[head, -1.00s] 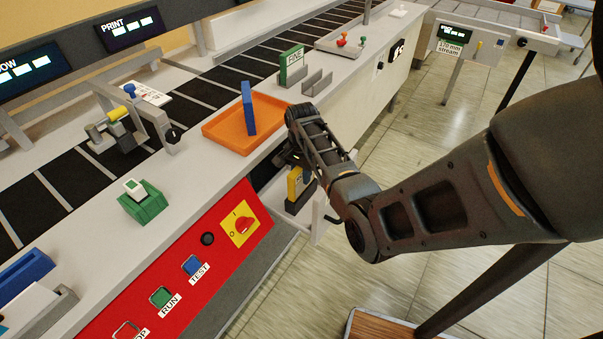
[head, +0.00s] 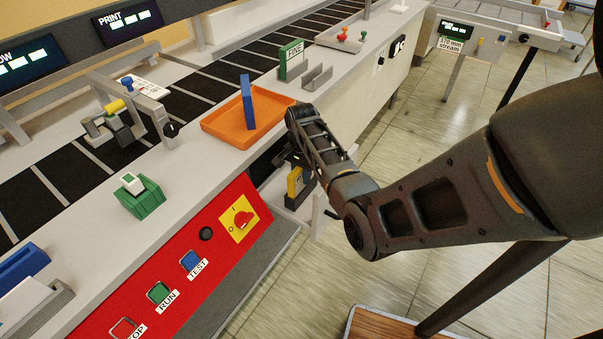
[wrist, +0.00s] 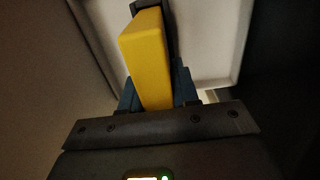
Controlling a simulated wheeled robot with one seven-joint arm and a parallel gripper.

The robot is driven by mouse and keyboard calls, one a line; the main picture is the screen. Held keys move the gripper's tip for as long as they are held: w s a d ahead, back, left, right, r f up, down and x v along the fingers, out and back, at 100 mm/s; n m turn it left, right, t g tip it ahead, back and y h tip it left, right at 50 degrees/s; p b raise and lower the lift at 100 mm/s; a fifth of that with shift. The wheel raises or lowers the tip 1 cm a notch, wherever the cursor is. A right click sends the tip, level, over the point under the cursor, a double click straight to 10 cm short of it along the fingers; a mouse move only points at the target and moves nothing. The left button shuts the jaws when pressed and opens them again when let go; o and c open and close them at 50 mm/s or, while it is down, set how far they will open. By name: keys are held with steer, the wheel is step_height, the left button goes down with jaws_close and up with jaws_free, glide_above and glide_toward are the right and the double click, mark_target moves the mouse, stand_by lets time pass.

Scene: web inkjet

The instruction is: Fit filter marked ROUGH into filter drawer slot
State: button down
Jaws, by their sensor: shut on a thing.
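A yellow filter (head: 294,182) is in my gripper (head: 296,160), low beside the machine's front side. Its label does not show. In the wrist view the yellow filter (wrist: 146,55) stands between the two fingers of my gripper (wrist: 157,92), which are shut on it. A dark part (head: 298,201) shows at its lower end, by the open drawer (head: 320,215) below the counter edge. My arm hides part of the drawer, and I cannot tell whether the filter is inside the slot. In the wrist view a pale tray-like surface (wrist: 215,50) lies behind the filter.
A blue plate (head: 247,100) stands in an orange tray (head: 225,130) on the counter. A green filter marked FINE (head: 292,62) stands behind, beside an empty grey holder (head: 317,77). The red control panel (head: 170,265) is at left.

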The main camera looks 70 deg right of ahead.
steer(key=shift+f+b, duration=0.6)
steer(key=shift+f, duration=0.4)
steer(key=c, duration=0.8)
jaws_free()
steer(key=shift+r, duration=0.1)
step_height(320, 180, up, 8)
steer(key=shift+f, duration=0.15)
